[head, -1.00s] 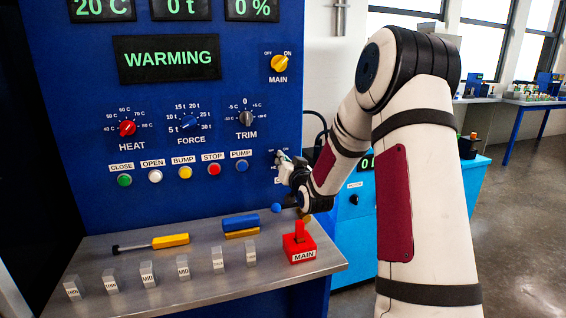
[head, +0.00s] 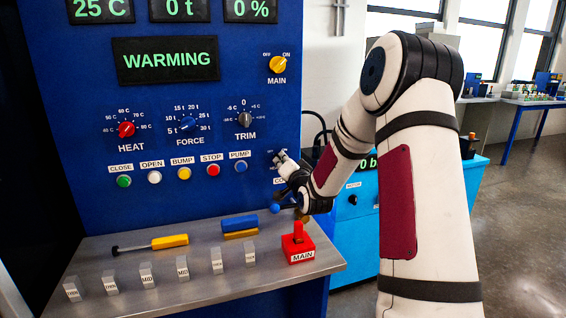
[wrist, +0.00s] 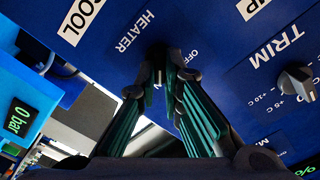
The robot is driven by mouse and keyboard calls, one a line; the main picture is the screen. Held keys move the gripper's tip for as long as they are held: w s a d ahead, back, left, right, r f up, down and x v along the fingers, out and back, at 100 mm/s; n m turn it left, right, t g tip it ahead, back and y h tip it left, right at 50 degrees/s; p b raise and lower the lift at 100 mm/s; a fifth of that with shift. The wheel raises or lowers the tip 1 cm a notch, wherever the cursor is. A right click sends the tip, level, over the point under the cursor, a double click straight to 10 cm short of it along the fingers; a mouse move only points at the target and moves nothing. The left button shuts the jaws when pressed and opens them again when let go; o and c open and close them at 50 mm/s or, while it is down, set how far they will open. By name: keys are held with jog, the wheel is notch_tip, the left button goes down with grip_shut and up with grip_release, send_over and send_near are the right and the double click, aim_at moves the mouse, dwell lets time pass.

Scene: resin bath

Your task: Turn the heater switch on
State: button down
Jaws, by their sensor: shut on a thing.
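The heater switch (wrist: 157,50) is a dark knob on the blue panel (wrist: 225,25), beside the HEATER label (wrist: 134,31). An OFF mark (wrist: 195,54) shows to the right of it in the wrist view. My gripper (wrist: 160,76) is shut on this knob, with its fingertips against it near the panel. The panel screen (head: 167,59) reads WARMING and the temperature display (head: 101,9) reads 25 C.
The TRIM knob (wrist: 296,82) sits near my gripper in the wrist view. Push buttons, including the PUMP button (head: 241,168), are left of my gripper. A red MAIN lever (head: 299,244) stands on the metal shelf (head: 200,284) below. A blue cabinet (head: 357,210) stands behind my arm.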

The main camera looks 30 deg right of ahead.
jog(key=c, duration=1.7)
grip_release()
jog(key=v, duration=1.2)
